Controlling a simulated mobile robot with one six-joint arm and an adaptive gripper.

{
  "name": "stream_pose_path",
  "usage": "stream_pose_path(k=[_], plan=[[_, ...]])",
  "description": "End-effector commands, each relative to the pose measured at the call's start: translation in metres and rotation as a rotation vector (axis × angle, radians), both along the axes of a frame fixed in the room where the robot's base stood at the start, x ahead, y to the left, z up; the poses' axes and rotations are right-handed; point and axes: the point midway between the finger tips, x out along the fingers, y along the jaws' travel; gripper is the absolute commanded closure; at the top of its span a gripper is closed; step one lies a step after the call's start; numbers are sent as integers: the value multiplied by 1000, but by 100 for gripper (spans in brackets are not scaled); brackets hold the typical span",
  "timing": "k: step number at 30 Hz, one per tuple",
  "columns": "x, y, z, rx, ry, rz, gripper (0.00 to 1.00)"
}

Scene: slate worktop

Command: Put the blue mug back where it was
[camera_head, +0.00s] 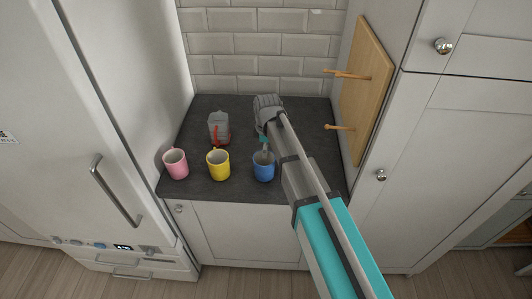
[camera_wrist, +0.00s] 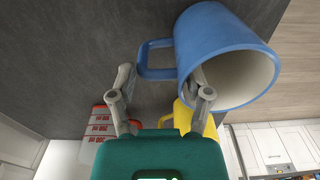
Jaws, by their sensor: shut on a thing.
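The blue mug (camera_head: 264,168) is upright near the front edge of the worktop, right of the yellow mug. It fills the upper right of the wrist view (camera_wrist: 215,50), its open mouth towards the camera and its handle to the left. My gripper (camera_head: 263,147) reaches down to the mug's back side. In the wrist view, one finger is left of the handle and the other overlaps the mug's rim, so the jaws are shut on its handle side. Whether the mug's base touches the worktop cannot be told.
A yellow mug (camera_head: 218,167) and a pink mug (camera_head: 176,165) stand to the left on the slate worktop (camera_head: 235,192). A clear jug with red markings (camera_head: 219,126) stands behind them. A wooden board (camera_head: 367,85) with two bare pegs is at right. The fridge (camera_head: 90,110) bounds the left.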

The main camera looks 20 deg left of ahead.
Motion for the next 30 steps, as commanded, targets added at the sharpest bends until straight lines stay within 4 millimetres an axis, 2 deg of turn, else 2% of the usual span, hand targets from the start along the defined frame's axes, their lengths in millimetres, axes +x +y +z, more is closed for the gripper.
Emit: stream_pose_path(k=[15,16,18,21,30], plan=[[0,-1,-6,0,0,-1,97],[0,-1,-6,0,0,-1,34],[0,-1,-5,0,0,-1,21],[0,-1,-5,0,0,-1,3],[1,-1,-5,0,0,-2,2]])
